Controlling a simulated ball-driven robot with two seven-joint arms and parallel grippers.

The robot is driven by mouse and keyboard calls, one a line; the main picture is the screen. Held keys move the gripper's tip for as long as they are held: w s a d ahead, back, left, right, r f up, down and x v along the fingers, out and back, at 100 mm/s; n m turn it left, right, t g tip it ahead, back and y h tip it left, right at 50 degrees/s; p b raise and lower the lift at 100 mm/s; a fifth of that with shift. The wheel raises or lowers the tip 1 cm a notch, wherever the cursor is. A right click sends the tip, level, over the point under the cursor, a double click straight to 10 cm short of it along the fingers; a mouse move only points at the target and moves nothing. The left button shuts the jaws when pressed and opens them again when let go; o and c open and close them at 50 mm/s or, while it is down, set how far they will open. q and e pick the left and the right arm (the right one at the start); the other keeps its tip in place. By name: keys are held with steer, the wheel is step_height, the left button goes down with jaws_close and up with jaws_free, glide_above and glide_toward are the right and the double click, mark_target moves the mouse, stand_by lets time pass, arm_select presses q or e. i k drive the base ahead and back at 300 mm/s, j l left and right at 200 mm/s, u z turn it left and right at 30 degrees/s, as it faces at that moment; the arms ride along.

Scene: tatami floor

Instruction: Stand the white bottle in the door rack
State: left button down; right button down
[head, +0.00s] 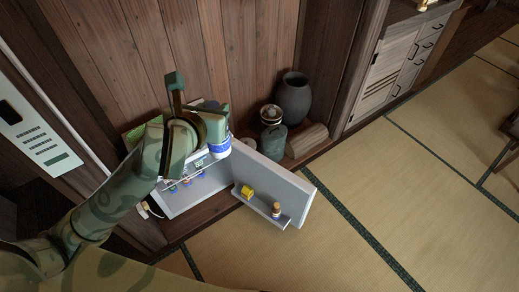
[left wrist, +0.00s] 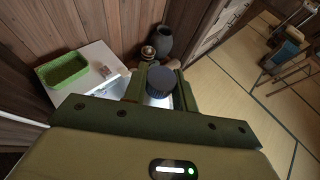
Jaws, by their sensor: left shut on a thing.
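The white bottle (head: 219,150) with a blue band is in my left gripper (head: 214,127), held up above the open fridge, apart from the rack. Its dark ribbed cap shows between the two fingers in the left wrist view (left wrist: 159,82). The gripper hides much of its upper part. The door rack (head: 262,207) is a low shelf on the inner face of the open fridge door (head: 283,180). It lies lower and to the right of the bottle. My right gripper is in neither view.
The rack holds a yellow block (head: 247,192) and a small brown bottle with a pale cap (head: 276,210), with a gap between them. A green basket (left wrist: 62,70) stands on the fridge top. A dark vase (head: 294,98) and a lidded jar (head: 272,136) stand behind the door.

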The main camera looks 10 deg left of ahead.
mark_target(258, 204)
steer(key=j+z, duration=0.15)
steer(key=z, duration=0.25)
steer(key=i+j+z, duration=0.1)
steer(key=z, duration=0.3)
steer(key=j+z, duration=0.25)
steer(key=z, duration=0.15)
steer(key=j, duration=0.95)
